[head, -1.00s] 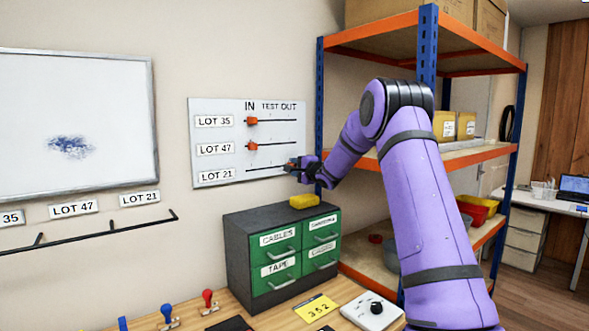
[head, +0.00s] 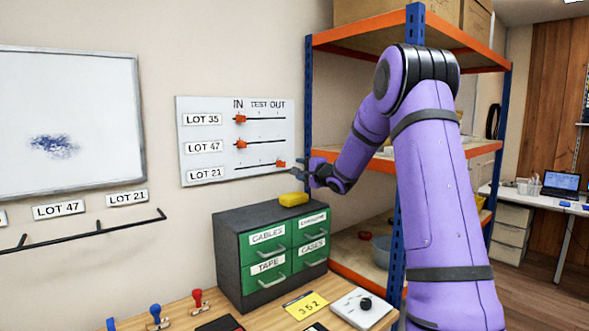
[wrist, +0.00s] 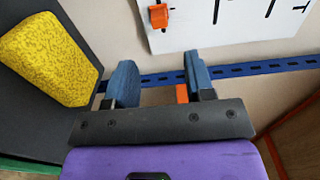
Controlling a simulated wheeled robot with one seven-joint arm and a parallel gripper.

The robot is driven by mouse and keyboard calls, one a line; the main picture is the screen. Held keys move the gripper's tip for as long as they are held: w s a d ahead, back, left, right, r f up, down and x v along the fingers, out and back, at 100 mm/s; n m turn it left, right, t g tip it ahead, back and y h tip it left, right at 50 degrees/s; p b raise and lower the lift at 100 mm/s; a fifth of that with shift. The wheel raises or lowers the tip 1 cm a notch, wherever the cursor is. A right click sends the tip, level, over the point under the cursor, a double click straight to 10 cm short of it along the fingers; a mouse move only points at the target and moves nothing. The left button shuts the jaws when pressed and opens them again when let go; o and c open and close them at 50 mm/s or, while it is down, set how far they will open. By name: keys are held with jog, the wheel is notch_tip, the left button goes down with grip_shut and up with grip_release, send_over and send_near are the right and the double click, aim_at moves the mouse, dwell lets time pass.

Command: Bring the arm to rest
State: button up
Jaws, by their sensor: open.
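My gripper (head: 311,175) is in front of the shelf's left post, just right of the white slider board (head: 236,140). In the wrist view its two blue-grey fingers (wrist: 160,85) stand apart with nothing between them. The board has three slider rows with orange knobs. The LOT 35 knob (head: 240,119) and the LOT 47 knob (head: 241,144) sit toward IN. The LOT 21 knob (head: 281,163) sits at the OUT end, close to my gripper but apart from it; an orange knob also shows in the wrist view (wrist: 158,17).
A yellow sponge-like block (head: 293,199) lies on the dark drawer cabinet (head: 228,250), below my gripper. The orange and blue shelf (head: 309,100) stands behind my arm.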

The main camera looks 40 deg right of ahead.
jog(key=shift+s, duration=0.55)
jog(key=s+a+r+n+g+h, duration=0.2)
jog(key=s+a+r+n+g, duration=0.15)
jog(key=s+a, duration=0.4)
jog(key=s+a+r+n+g+h, duration=0.2)
jog(key=s+a+r+n+h, duration=0.15)
jog(key=s+a, duration=0.4)
jog(key=s+a+f+n+g+y, duration=0.1)
jog(key=s+a+f+n+g, duration=0.1)
jog(key=s, duration=0.8)
jog(key=s+a+f+n+g+y, duration=0.2)
jog(key=s+a+f+n+g, duration=0.1)
jog(key=s+a, duration=0.4)
jog(key=s+a+f+n+g+y, duration=0.1)
jog(key=s+a+n, duration=0.3)
jog(key=s, duration=1)
jog(key=shift+a+f+n+g, duration=0.15)
jog(key=shift+f+n+g, duration=0.45)
jog(key=shift+f+g, duration=0.1)
